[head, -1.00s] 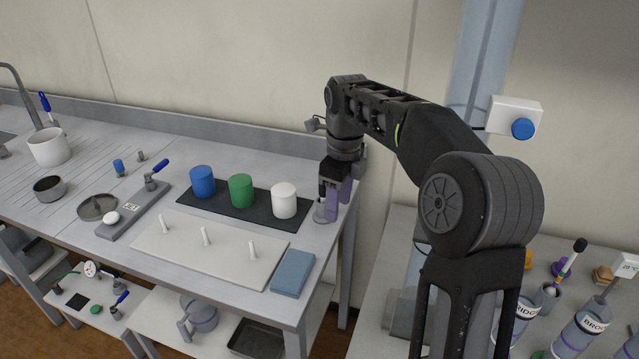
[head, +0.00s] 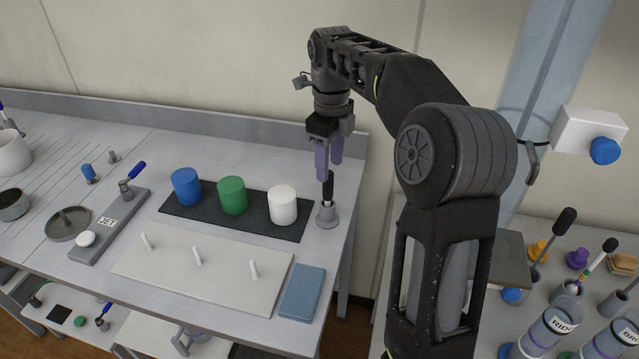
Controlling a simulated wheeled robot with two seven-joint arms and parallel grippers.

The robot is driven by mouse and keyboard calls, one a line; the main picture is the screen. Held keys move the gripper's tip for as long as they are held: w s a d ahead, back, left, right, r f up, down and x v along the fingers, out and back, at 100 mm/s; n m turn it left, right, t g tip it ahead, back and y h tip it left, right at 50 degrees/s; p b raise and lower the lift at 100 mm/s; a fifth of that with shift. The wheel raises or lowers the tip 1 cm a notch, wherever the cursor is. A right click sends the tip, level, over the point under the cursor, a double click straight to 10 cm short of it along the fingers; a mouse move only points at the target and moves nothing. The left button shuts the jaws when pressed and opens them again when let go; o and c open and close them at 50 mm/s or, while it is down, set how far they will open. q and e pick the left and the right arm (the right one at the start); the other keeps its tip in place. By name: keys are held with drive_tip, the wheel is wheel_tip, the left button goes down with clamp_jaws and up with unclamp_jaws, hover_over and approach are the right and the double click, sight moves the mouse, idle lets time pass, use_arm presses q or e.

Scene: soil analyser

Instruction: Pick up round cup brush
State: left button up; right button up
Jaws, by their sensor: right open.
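A black upright handle (head: 328,187), which looks like the brush's, stands in a small grey holder (head: 327,216) near the right end of the bench. Whatever is at its lower end is hidden in the holder, so I cannot confirm the round cup brush. My right gripper (head: 329,170) points down just above the holder, with its two purple fingers apart. They are at the top of the handle, and I cannot tell whether they touch it. My left gripper is not in view.
Blue (head: 186,187), green (head: 232,195) and white (head: 283,205) cups stand on a black mat left of the holder. A pegged white board (head: 200,275) and blue pad (head: 302,292) lie in front. More black-topped tools (head: 565,222) stand on the right table.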

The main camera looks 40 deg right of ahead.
sight(330, 172)
drive_tip(key=shift+s, duration=0.25)
wheel_tip(330, 172, down, 3)
drive_tip(key=b, duration=0.2)
drive_tip(key=shift+w+r+b, duration=0.1)
drive_tip(key=shift+b, duration=0.25)
drive_tip(key=shift+r, duration=0.1)
drive_tip(key=shift+a+f, duration=0.1)
drive_tip(key=shift+f, duration=0.3)
wheel_tip(330, 172, down, 4)
drive_tip(key=shift+a+f+p, duration=0.1)
drive_tip(key=shift+f+p, duration=0.1)
drive_tip(key=shift+p, duration=0.25)
drive_tip(key=shift+c, duration=0.5)
